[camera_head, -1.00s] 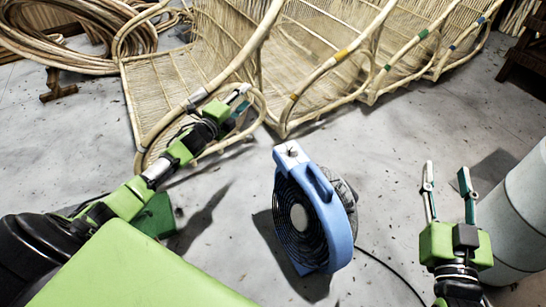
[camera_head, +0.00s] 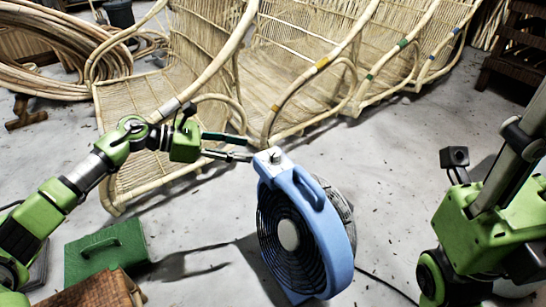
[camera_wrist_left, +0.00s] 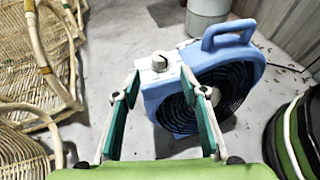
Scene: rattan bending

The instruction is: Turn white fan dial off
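The blue fan (camera_head: 315,225) stands on the floor in the middle of the head view, and also shows in the left wrist view (camera_wrist_left: 222,62). Its white top corner carries a small dial (camera_head: 276,157), seen as a pale round knob with a dark slot in the left wrist view (camera_wrist_left: 159,61). My left gripper (camera_head: 248,148) is open and empty. Its fingertips are just left of the dial in the head view. In the left wrist view the dial shows between and just beyond the fingertips. My right arm is at the right; its fingers are not seen.
Rattan chair frames (camera_head: 285,75) stand behind the fan and left arm. Rattan coils (camera_head: 55,50) lie at the back left. A green box (camera_head: 105,250) is at the lower left. A pale container (camera_wrist_left: 207,15) stands beyond the fan. A cable runs right from the fan.

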